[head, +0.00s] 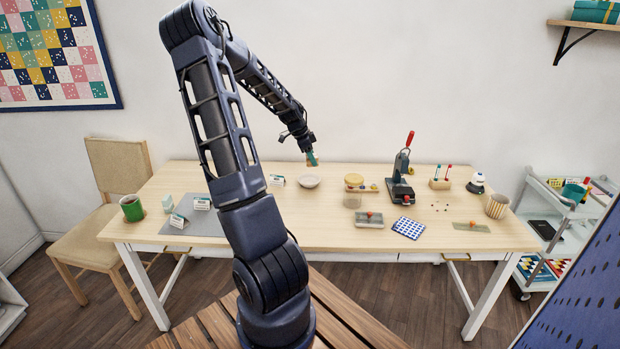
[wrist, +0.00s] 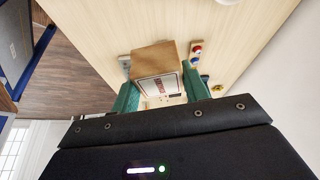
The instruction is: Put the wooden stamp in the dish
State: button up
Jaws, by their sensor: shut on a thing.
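My gripper (head: 312,159) hangs above the back middle of the table, and its green fingers also show in the wrist view (wrist: 155,95). It is shut on the wooden stamp (wrist: 155,54), a brown block with a white, printed label face, held between the fingers. In the head view the stamp is too small to make out clearly. The dish (head: 309,182), small, round and pale, sits on the table a little below the gripper in the picture. The stamp is apart from the dish, up in the air.
A dark press with a red handle (head: 403,170) stands further right. A green mug (head: 132,208) is at the left end, a ribbed cup (head: 496,205) at the right.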

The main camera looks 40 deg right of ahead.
jog(key=m, duration=0.1)
send_over(309, 176)
jog(key=s+a, duration=0.4)
jog(key=f, duration=2)
jog(key=shift+w+d, duration=0.25)
jog(key=shift+d, duration=0.15)
jog(key=shift+f, duration=0.1)
jog(key=o, duration=0.7)
